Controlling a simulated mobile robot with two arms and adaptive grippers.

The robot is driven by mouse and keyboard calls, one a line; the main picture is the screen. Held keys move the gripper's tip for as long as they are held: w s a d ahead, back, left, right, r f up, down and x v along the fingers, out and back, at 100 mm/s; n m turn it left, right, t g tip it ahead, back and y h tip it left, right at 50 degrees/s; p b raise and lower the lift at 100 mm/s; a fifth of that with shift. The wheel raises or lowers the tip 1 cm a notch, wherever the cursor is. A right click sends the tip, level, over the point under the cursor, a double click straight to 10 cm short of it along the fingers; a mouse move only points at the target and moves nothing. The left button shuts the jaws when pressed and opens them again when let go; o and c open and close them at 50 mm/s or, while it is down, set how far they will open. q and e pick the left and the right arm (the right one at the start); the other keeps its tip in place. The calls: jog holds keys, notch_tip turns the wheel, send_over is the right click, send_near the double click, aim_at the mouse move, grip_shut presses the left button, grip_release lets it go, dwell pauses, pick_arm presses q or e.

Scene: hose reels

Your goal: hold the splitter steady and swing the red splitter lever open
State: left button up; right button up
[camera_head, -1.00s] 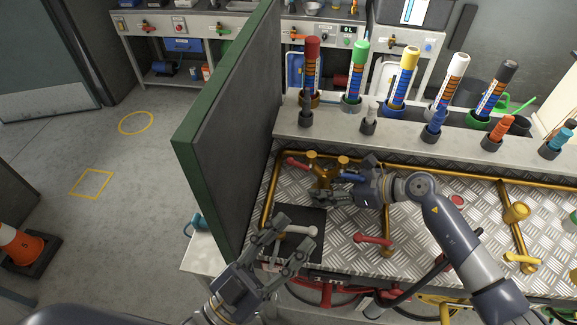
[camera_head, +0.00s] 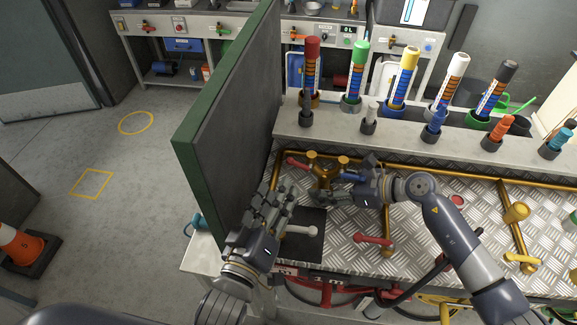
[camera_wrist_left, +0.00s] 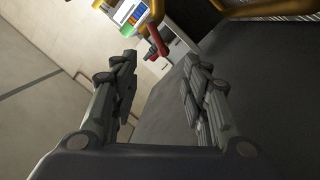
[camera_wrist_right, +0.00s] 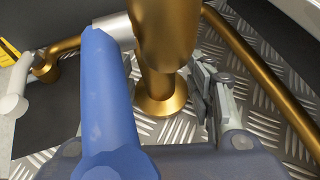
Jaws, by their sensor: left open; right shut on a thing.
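The brass splitter (camera_head: 323,174) stands upright on the metal bench. Its red lever (camera_head: 297,164) points left and its blue lever (camera_head: 353,177) points right. My right gripper (camera_head: 328,192) is shut on the splitter's body. In the right wrist view the brass body (camera_wrist_right: 165,55) stands at the fingers, and the blue lever (camera_wrist_right: 108,100) hides the left finger. My left gripper (camera_head: 279,192) is open and empty, in front of the red lever and apart from it. In the left wrist view a red handle (camera_wrist_left: 157,41), seemingly that lever, shows beyond the open fingers (camera_wrist_left: 160,82).
A green-edged dark panel (camera_head: 225,130) stands close to the left of my left gripper. A white-handled valve (camera_head: 298,231) and a red-handled valve (camera_head: 374,239) are in front. Brass pipes run along the bench (camera_head: 440,168). Several coloured tubes stand on the ledge behind.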

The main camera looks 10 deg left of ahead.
aim_at(291, 162)
pick_arm(q)
jog(key=w, duration=0.2)
jog(key=w+d, duration=0.1)
jog(key=w, duration=0.5)
jog(key=shift+d, duration=0.2)
